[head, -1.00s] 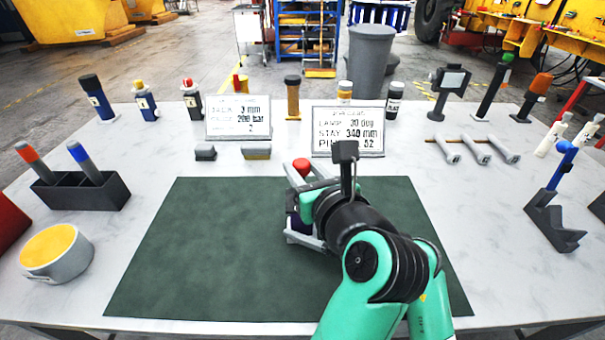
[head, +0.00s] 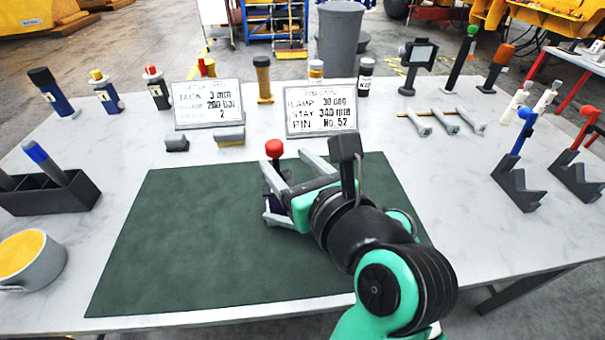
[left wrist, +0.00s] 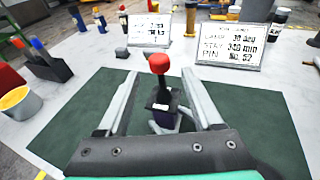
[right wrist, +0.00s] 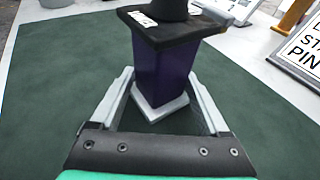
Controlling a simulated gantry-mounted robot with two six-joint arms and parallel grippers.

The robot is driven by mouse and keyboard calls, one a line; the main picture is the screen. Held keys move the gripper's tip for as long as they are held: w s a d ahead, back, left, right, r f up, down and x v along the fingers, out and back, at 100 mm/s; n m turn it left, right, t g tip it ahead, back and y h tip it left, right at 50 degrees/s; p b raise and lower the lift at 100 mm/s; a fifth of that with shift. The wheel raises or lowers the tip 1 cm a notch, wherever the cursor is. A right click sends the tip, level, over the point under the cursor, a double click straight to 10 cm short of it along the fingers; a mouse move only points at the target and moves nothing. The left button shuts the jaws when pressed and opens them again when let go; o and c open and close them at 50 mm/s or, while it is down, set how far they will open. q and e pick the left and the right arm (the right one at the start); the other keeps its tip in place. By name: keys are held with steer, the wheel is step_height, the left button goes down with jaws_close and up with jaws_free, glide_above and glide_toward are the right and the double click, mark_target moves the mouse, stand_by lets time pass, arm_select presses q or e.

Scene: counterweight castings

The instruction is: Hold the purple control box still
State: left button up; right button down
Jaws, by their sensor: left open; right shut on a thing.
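The purple control box (right wrist: 160,72) stands upright on the green mat, with a light foot, a dark top and a lever with a red ball (head: 274,148). In the head view the box is mostly hidden by my grippers. My right gripper (head: 268,214) is low, shut on the box near its foot; its fingers flank the box in the right wrist view (right wrist: 162,88). My left gripper (head: 283,157) is higher and open. In the left wrist view its fingers spread either side of the lever and box top (left wrist: 162,105), apart from the lever.
Two white placards (head: 207,103) (head: 320,107) stand behind the mat (head: 190,230), with grey blocks (head: 177,144) in front. A dark caddy (head: 65,195) and a yellow-topped pot (head: 30,260) are at left. Rods and angled stands (head: 520,185) are at right. The mat's left is clear.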

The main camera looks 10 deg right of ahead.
arm_select(q)
steer(key=v, duration=0.6)
arm_select(e)
jaws_free()
steer(key=shift+d, duration=0.1)
